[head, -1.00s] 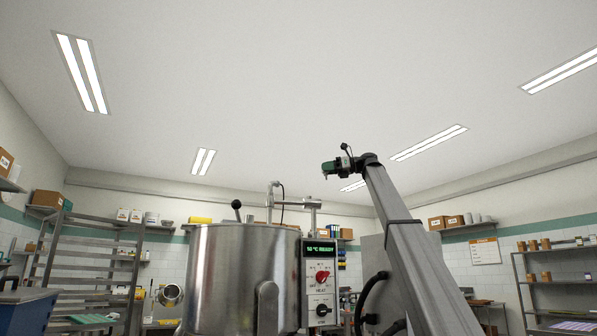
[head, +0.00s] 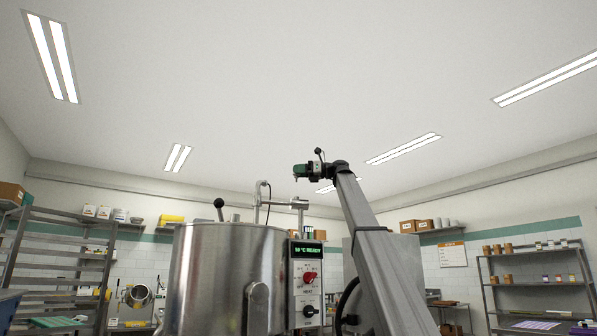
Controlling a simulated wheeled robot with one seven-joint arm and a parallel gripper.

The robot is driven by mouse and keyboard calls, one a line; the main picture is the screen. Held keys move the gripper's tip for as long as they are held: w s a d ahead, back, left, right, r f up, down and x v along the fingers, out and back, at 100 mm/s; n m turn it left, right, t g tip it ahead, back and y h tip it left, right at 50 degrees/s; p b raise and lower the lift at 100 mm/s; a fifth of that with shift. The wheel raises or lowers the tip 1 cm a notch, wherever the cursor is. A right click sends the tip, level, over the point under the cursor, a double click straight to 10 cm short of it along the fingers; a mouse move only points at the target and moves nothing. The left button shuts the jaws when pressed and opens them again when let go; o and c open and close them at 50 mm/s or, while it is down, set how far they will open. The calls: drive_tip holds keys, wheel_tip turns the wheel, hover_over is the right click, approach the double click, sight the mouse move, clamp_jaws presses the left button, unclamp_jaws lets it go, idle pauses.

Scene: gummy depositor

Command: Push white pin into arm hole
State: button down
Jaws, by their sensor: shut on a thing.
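A grey tilted beam (head: 372,250), perhaps the arm that the task means, rises right of centre in the head view. A green motor-like unit (head: 307,170) sits at its top end. I cannot make out a hole in the beam, and I see no white pin. My gripper is not in view.
A large steel kettle (head: 212,275) with a black-knobbed lever stands left of the beam. Its control panel (head: 308,285) has a lit green display and a red knob. Racks (head: 62,262) stand at the left, and shelves (head: 535,285) with jars at the right.

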drive_tip(key=shift+f, duration=2.75)
drive_tip(key=shift+f, duration=0.3)
drive_tip(key=shift+f, duration=0.75)
drive_tip(key=c, duration=0.7)
unclamp_jaws()
drive_tip(key=d, duration=1)
drive_tip(key=shift+s+d, duration=0.15)
drive_tip(key=shift+d, duration=0.25)
